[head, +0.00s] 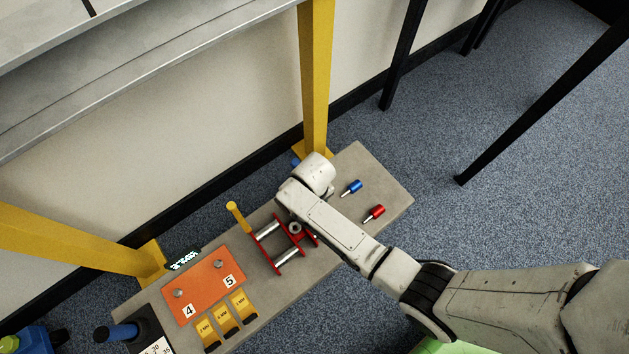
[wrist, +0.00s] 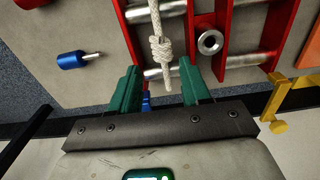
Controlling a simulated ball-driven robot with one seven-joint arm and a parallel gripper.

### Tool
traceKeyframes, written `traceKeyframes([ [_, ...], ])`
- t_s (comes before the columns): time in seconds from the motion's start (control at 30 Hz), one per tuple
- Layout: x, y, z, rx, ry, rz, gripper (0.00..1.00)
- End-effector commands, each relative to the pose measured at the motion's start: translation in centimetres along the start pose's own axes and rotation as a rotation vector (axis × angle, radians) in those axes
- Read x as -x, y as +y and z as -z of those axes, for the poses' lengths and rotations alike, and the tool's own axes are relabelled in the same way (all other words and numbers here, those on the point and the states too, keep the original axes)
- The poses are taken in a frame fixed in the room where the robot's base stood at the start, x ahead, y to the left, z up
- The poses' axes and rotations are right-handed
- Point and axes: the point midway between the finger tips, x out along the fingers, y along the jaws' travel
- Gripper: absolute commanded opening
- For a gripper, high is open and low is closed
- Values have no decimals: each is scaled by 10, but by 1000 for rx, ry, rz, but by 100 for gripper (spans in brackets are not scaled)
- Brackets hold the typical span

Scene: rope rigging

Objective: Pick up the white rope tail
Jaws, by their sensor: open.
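The white rope tail (wrist: 161,45) hangs in the upper middle of the wrist view, with a wrapped knot and a short end below it. It lies in front of the red frame's metal rollers. My gripper (wrist: 158,78) is open, with a green finger on each side of the rope's lower end. The fingers look apart from the rope, and I cannot tell the depth between them. In the head view my arm hides the rope and the gripper's fingers.
The red roller frame (head: 279,247) stands on a grey board (head: 374,168). A blue-handled pin (head: 352,187) and a red-handled pin (head: 375,213) lie at the board's right end. An orange panel (head: 205,291) and a yellow post (head: 238,217) are to the left. Yellow uprights (head: 316,75) rise behind.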

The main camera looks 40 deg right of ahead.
Motion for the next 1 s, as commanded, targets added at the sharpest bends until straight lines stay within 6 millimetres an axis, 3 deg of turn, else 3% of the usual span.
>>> traceKeyframes([
  [0.17,-11,0,-1,0,0,0,47],
  [0.47,-51,-1,-5,-1,0,0,47],
  [0.73,-53,-2,-5,-1,1,0,47],
  [1.0,-53,-2,-5,0,1,0,23],
])
